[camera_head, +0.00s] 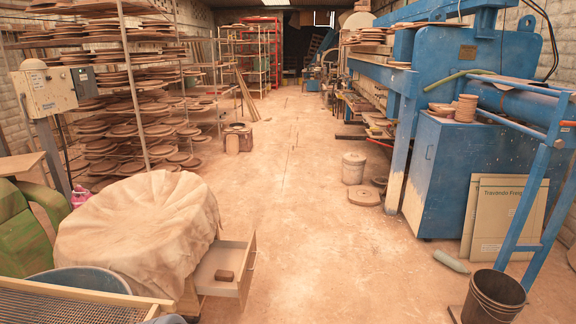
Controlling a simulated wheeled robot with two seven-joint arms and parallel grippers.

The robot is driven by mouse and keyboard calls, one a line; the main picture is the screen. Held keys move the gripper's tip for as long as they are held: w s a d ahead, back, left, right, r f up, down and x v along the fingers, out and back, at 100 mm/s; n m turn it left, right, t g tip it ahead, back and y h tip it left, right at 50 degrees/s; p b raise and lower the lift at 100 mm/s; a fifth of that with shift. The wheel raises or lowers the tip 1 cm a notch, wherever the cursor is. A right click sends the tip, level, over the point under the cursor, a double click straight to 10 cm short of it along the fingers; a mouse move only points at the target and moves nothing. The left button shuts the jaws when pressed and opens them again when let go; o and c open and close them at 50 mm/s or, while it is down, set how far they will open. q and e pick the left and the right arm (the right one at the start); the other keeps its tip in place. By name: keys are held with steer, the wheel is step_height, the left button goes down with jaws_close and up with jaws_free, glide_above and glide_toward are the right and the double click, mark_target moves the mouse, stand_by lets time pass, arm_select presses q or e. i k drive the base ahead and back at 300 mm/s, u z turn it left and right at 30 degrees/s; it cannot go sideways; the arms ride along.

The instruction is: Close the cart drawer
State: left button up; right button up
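The cart (137,226) stands at the lower left, covered by a draped beige cloth. Its drawer (228,266) is pulled out toward the right, and its front panel (249,270) stands clear of the cart body. A small brown block (224,275) lies inside the drawer. Neither of my grippers shows in the head view, so where they are relative to the drawer cannot be seen.
A blue tub (80,281) and a mesh screen (60,306) sit in front of the cart. Open floor (330,255) lies right of the drawer. A dark bucket (493,297) and blue machine (470,175) stand at right. Racks of clay discs (125,95) stand behind.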

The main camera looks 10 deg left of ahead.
mark_target(240, 257)
steer(key=u, duration=0.45)
steer(key=i, duration=2.8)
steer(key=u, duration=0.8)
steer(key=i, duration=0.35)
steer(key=u, duration=0.05)
